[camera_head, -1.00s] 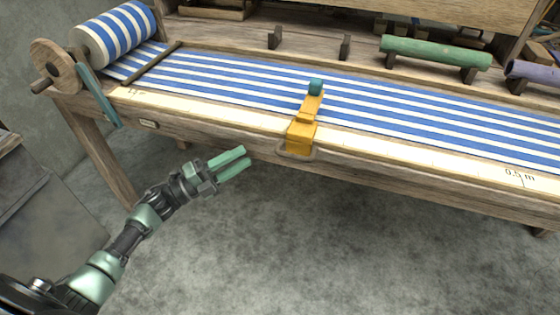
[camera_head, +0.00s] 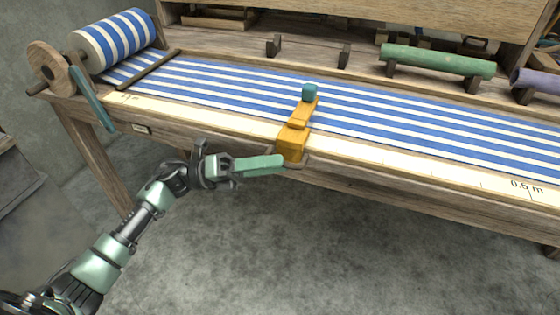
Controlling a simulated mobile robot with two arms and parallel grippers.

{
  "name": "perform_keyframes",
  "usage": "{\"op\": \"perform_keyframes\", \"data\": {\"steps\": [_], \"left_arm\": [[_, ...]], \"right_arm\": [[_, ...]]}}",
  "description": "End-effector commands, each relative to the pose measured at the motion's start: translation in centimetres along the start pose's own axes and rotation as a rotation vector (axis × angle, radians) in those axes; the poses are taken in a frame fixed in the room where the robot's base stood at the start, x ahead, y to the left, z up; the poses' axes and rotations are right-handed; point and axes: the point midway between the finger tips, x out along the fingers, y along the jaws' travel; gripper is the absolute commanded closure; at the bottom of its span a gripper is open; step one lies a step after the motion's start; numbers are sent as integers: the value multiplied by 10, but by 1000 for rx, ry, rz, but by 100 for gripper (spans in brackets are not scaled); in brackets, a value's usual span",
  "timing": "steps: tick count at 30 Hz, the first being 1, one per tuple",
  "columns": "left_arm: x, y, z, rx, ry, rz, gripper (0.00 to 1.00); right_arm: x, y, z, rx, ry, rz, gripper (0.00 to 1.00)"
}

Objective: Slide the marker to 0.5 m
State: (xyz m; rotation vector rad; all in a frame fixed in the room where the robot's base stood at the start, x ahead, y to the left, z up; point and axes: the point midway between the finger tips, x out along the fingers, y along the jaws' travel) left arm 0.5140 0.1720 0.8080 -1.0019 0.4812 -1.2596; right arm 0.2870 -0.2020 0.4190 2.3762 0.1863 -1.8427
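The yellow marker (camera_head: 293,142) sits across the pale measuring rail (camera_head: 215,122) at the front edge of the loom. Its arm reaches back over the cloth to a teal knob (camera_head: 309,91). The "0.5 m" mark (camera_head: 526,186) is on the rail far to the right of the marker. My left gripper (camera_head: 280,161) is in front of the rail, with its green fingertip at the lower left of the marker's block. The fingers overlap in this view, so their gap is hidden, and I cannot tell if they touch the marker. My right gripper is not in view.
Blue-and-white striped cloth (camera_head: 400,125) covers the loom bed, coming from a cloth roll (camera_head: 115,40) at the left. A teal lever (camera_head: 93,100) hangs by the roll. A green roller (camera_head: 438,60) lies behind the cloth. The rail right of the marker looks clear.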

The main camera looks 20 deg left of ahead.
Motion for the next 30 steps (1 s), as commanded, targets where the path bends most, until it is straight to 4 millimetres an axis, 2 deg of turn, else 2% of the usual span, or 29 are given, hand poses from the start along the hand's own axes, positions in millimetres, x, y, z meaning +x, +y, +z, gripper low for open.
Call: {"op": "perform_keyframes", "data": {"steps": [4, 13, 14, 17, 18, 30], "left_arm": [[14, -1, 0, -1, -1, -2, 66], [18, 0, 0, -1, -1, 0, 66], [18, 0, 0, -1, -1, 0, 68], [17, 0, 0, -1, -1, 0, 96], [17, 0, 0, -1, -1, 0, 100], [17, 0, 0, -2, -2, 0, 100]], "right_arm": [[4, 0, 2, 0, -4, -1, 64], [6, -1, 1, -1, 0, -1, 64], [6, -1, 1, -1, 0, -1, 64], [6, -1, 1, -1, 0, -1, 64], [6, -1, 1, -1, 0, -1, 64], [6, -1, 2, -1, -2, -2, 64]]}}
